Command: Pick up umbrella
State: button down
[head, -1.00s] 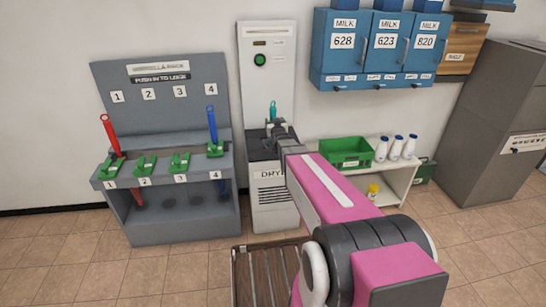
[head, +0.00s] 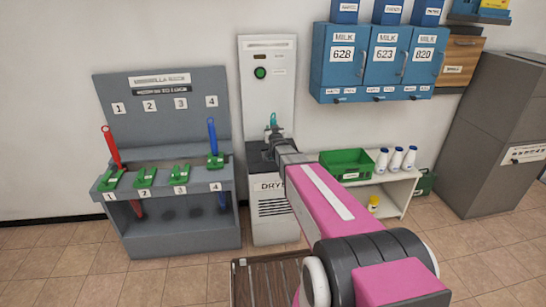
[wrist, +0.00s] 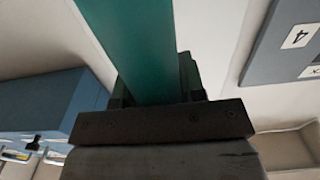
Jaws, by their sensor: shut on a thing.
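A teal umbrella (head: 273,119) shows only its curved handle above the dryer (head: 270,226) in the head view. My gripper (head: 273,132) is shut on it at the dryer's top opening. In the wrist view the teal umbrella (wrist: 128,45) runs between the dark fingers (wrist: 150,95). The lower part of the umbrella is hidden by my gripper and the dryer. A red umbrella (head: 110,146) stands in slot 1 of the grey umbrella rack (head: 160,95), and a blue umbrella (head: 212,136) stands in slot 4.
Slots 2 and 3 of the rack hold no umbrella. Blue milk lockers (head: 345,95) hang on the wall to the right. Below them a white shelf (head: 395,190) bears a green crate (head: 345,165) and white bottles (head: 396,160). A slatted mat (head: 265,282) lies before the dryer.

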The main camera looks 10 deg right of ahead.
notch_tip(320, 180, up, 39)
dwell(2.0)
